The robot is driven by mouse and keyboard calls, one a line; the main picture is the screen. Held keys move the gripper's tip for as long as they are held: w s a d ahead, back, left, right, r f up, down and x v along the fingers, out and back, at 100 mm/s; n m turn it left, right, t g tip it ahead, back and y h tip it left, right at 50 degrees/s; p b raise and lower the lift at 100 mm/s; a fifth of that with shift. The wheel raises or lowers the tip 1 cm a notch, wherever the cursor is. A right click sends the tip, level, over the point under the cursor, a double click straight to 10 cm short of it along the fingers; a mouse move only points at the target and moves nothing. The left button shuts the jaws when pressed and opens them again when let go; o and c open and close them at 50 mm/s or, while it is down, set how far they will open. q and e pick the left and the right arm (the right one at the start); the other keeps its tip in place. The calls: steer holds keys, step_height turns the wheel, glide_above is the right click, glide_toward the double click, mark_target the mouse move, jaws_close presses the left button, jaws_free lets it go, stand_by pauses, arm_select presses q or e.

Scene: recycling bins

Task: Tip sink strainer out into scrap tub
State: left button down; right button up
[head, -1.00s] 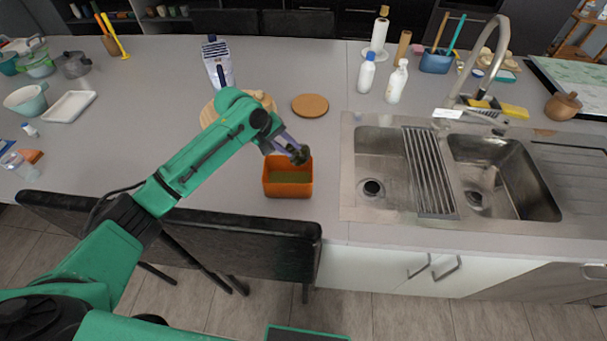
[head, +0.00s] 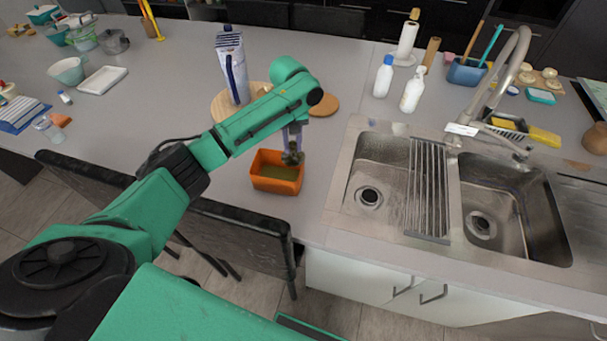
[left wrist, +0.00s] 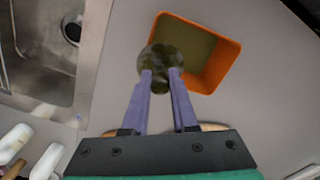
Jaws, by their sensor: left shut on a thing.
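The scrap tub (head: 276,184) is an orange open box on the worktop, left of the sink, with an olive-green inside. My left gripper (head: 292,150) is shut on a small dark, mottled round thing, the sink strainer (head: 292,158), above the tub's far right rim. In the left wrist view the purple fingers of the left gripper (left wrist: 161,73) hold the strainer (left wrist: 158,62), which overlaps one edge of the tub (left wrist: 228,62). Whether the strainer holds scraps, and its exact tilt, I cannot tell. My right gripper is out of view.
The double sink (head: 383,215) with its drying rack (head: 427,190) lies to the right. Behind the tub are a round board (head: 226,108), a carton (head: 232,68) and a cork mat (head: 323,103). A dark chair (head: 225,235) stands at the front edge.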

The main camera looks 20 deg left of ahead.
arm_select(q)
steer(key=shift+w, duration=0.1)
steer(key=shift+s+a+r, duration=0.15)
steer(key=shift+a, duration=0.3)
steer(key=shift+s+a+r, duration=0.1)
steer(key=shift+s+a, duration=0.05)
steer(key=shift+a, duration=0.25)
step_height(320, 180, up, 2)
steer(key=shift+d, duration=0.15)
steer(key=shift+d+r, duration=0.2)
steer(key=shift+r, duration=0.05)
steer(key=shift+w+d, duration=0.15)
steer(key=shift+a, duration=0.3)
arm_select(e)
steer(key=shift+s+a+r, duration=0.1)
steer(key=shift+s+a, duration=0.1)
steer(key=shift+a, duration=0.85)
